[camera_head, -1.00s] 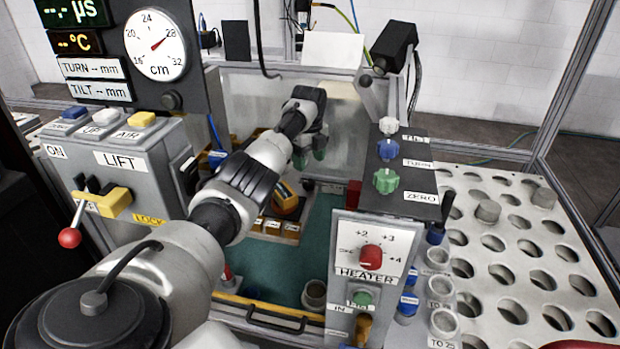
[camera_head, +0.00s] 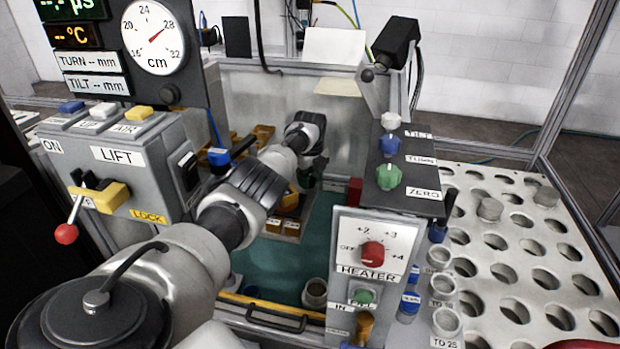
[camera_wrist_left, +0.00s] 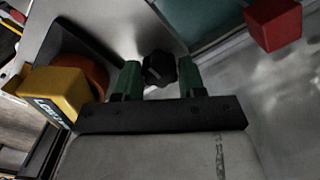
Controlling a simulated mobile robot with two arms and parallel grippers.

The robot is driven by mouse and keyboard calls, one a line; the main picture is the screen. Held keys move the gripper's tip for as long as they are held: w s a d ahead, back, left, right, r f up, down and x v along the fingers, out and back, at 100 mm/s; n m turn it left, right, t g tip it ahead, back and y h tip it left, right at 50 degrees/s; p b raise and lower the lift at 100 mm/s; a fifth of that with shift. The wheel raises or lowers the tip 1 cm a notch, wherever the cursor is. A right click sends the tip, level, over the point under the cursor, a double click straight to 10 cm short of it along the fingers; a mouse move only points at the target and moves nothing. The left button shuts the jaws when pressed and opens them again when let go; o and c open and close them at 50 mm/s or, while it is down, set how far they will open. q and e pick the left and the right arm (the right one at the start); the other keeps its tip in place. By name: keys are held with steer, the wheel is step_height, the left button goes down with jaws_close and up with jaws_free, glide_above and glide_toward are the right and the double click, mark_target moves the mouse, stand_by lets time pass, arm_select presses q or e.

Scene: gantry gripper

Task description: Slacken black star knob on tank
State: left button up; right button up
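The black star knob (camera_wrist_left: 159,68) shows in the left wrist view, on a grey surface between the two green fingertips of my left gripper (camera_wrist_left: 160,74). The fingers stand apart, one on each side of the knob, with little gap; whether they touch it I cannot tell. In the head view my left gripper (camera_head: 312,170) reaches down in front of the clear tank wall (camera_head: 345,115). The knob is not clearly visible there, as the gripper and arm cover that spot. My right gripper is not in view.
A yellow labelled block (camera_wrist_left: 55,92) is left of the fingers in the wrist view, and a red block (camera_wrist_left: 273,24) is at upper right. In the head view, the heater panel (camera_head: 375,245) and the knob box (camera_head: 405,180) stand right of my arm, the lift box (camera_head: 130,165) left.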

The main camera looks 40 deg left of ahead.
arm_select(q)
steer(key=c, duration=0.3)
